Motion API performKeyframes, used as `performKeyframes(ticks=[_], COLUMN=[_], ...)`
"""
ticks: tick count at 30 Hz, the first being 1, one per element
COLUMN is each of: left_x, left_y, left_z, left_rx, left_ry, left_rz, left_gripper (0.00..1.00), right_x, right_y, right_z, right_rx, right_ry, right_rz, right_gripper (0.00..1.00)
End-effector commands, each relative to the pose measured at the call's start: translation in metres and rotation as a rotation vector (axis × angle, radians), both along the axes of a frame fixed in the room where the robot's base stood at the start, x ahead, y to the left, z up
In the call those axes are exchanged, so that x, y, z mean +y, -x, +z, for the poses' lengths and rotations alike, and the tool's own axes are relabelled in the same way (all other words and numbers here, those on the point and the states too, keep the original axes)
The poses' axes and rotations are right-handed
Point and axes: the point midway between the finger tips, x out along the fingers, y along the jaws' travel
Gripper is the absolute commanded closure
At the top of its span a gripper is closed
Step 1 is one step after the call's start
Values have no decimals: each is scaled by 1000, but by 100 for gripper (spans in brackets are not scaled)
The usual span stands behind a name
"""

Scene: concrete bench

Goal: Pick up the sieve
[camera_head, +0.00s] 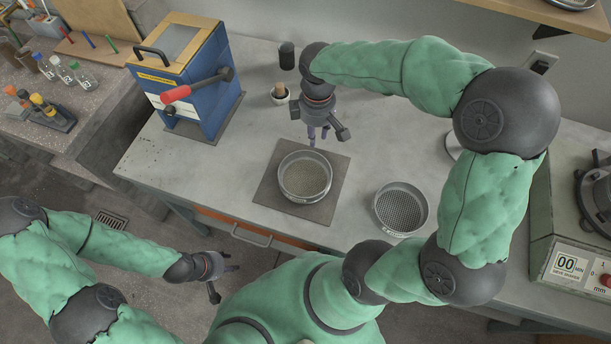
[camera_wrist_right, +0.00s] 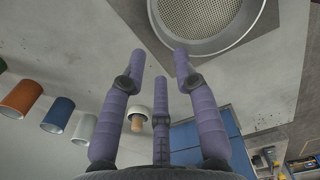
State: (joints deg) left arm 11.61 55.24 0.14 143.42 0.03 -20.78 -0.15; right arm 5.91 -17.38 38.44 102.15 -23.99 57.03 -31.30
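A round metal sieve (camera_head: 304,176) with a fine tan mesh sits on a dark square mat (camera_head: 268,190) at mid-bench. A second round sieve (camera_head: 400,208) with a coarser, darker mesh lies to its right on the bare bench. My right gripper (camera_head: 318,138) is open and empty, just behind and above the mat's sieve. In the right wrist view, its spread purple fingers (camera_wrist_right: 160,65) point towards a sieve (camera_wrist_right: 210,15) cut off by the top edge, with a gap between. My left gripper (camera_head: 228,280) is open and empty, low in front of the bench.
A blue machine (camera_head: 185,85) with a red-handled lever stands left. A mortar with pestle (camera_head: 279,95) and a black cylinder (camera_head: 287,55) stand behind. A green-grey machine (camera_head: 575,225) is at right.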

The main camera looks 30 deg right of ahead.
Motion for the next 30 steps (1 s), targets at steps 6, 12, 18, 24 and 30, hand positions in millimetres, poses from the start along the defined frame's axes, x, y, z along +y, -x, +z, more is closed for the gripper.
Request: performKeyframes(ticks=[6, 12, 18, 24, 30], left_x=[0, 0, 0, 0, 0], left_y=[0, 0, 0, 0, 0], left_z=[-9, -20, -24, -41, -49], left_rx=[0, 0, 0, 0, 0], left_ry=[0, 0, 0, 0, 0], left_rz=[0, 0, 0, 0, 0], left_gripper=[60, 60, 60, 60, 60], right_x=[0, 0, 0, 0, 0], right_y=[0, 0, -1, -5, -5], right_z=[-24, -52, -63, -89, -108], right_rx=[3, 2, 0, 1, 0], right_ry=[0, 0, 0, 0, 0], right_rz=[0, -1, -1, -1, -1], right_gripper=[70, 70, 70, 70, 70])
